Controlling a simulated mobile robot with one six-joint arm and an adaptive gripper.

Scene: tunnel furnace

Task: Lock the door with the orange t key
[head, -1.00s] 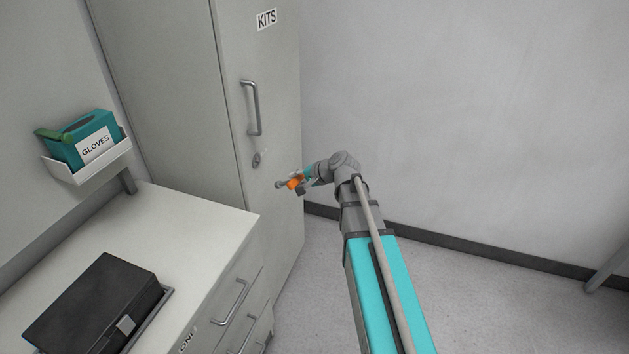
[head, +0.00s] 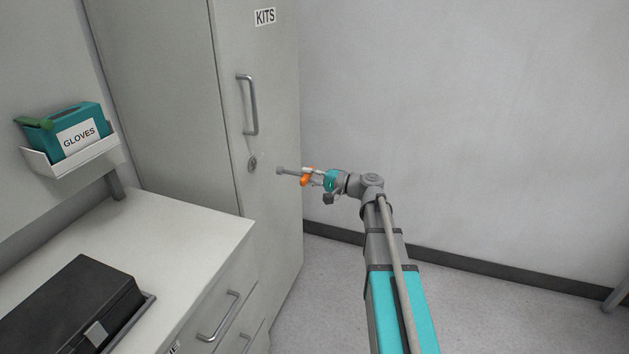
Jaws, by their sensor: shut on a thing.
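The tall grey cabinet door (head: 268,195) labelled KITS is closed. It has a vertical bar handle (head: 252,104) and a round lock (head: 253,164) below it. My gripper (head: 309,176) is shut on the orange T key (head: 305,178). The key's grey shaft (head: 286,170) points left toward the lock, with its tip a short way to the right of the lock and apart from it in the picture. The depth of the gap is hard to judge. The gripper's fingers partly hide the orange handle.
A white counter (head: 190,235) with drawers stands at the lower left, with a black case (head: 70,305) on it. A gloves box (head: 75,130) sits in a wall holder above.

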